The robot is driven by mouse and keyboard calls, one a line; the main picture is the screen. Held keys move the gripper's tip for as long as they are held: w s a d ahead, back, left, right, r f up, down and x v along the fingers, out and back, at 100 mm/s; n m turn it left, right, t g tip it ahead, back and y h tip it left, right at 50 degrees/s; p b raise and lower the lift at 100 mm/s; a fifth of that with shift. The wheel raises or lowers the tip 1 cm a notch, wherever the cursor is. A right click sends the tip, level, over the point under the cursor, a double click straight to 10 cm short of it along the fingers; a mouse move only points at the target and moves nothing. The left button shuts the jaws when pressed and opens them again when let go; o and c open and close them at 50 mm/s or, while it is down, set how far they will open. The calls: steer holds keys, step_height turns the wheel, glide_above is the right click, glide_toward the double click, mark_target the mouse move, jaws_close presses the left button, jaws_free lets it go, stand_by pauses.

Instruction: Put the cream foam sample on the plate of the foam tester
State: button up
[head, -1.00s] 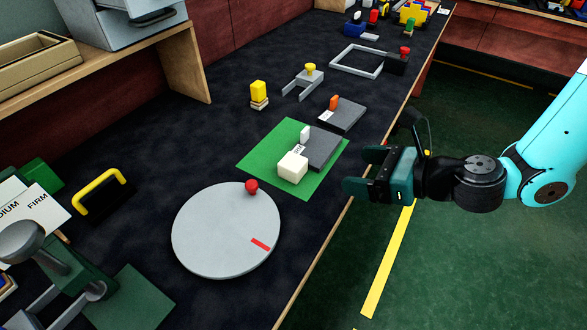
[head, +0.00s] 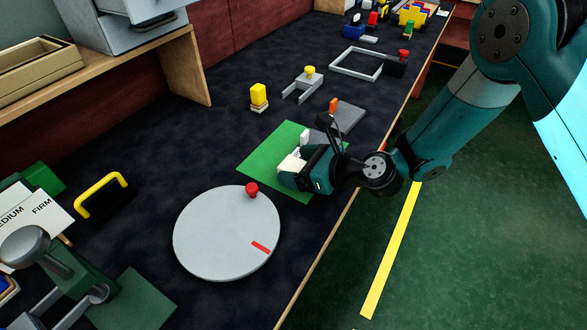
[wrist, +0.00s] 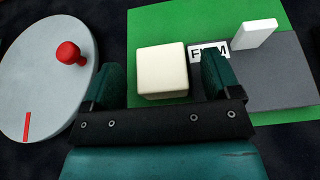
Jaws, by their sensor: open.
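The cream foam sample (head: 289,165) is a small block on a green mat (head: 262,158), partly hidden by my gripper in the head view. In the wrist view the sample (wrist: 162,68) appears between my two dark green fingers, nearer the left one; I cannot tell how far down they reach. My gripper (head: 302,166) is open, low over the mat. A device with a grey round pad on a green body (head: 85,270), seemingly the foam tester, stands at the lower left.
A grey round disc (head: 225,245) with a red knob (head: 252,189) and red stripe lies between mat and tester. A grey block with a white tab (wrist: 256,34) and partly covered label sits right of the sample. A yellow handle (head: 100,185) stands at left.

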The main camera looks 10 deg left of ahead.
steer(key=c, duration=1.1)
steer(key=shift+o, duration=0.2)
